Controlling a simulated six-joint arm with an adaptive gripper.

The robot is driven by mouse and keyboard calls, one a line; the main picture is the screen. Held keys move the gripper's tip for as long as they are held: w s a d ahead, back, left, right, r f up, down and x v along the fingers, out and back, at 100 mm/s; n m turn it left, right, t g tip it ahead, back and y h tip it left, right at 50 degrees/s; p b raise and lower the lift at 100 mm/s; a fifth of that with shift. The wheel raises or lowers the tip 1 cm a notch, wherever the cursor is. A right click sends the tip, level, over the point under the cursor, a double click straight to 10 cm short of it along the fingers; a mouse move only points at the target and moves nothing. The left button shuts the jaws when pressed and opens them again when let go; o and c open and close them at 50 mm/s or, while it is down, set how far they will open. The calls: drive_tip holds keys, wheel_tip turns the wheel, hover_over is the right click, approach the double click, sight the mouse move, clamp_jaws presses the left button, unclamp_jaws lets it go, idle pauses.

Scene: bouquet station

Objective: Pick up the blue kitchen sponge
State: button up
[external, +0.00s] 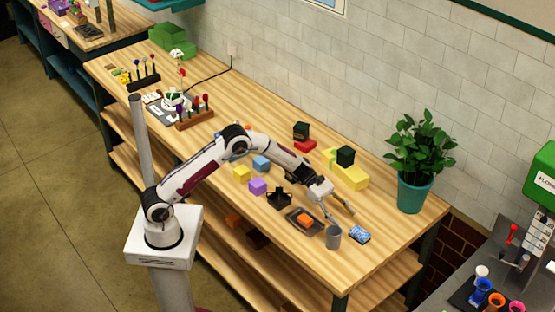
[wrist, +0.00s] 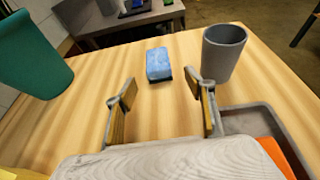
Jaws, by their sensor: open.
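The blue kitchen sponge (external: 359,235) lies flat on the wooden table near its right end, just right of a grey cup. In the wrist view the sponge (wrist: 158,64) is ahead of my fingers, slightly left of the middle between them, with a dark underside edge. My gripper (external: 338,212) is open and empty, above the table and to the upper left of the sponge in the external view. In the wrist view the two fingers of my gripper (wrist: 162,92) are wide apart, and bare table shows between them. The sponge is apart from both fingers.
The grey cup (wrist: 223,52) stands close right of the sponge. A dark tray (external: 291,218) with an orange block (external: 305,220) is left of the cup. A teal plant pot (external: 414,194) stands at the back right. Table around the sponge's left side is clear.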

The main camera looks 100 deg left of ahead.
sight(355, 229)
drive_tip(key=shift+x, duration=1.3)
drive_tip(key=shift+w, duration=0.1)
drive_tip(key=shift+f+x, duration=0.1)
drive_tip(key=shift+x, duration=1.2)
drive_tip(key=shift+f+x, duration=0.15)
drive_tip(key=shift+x, duration=1.15)
drive_tip(key=shift+a, duration=0.15)
drive_tip(key=c, duration=1)
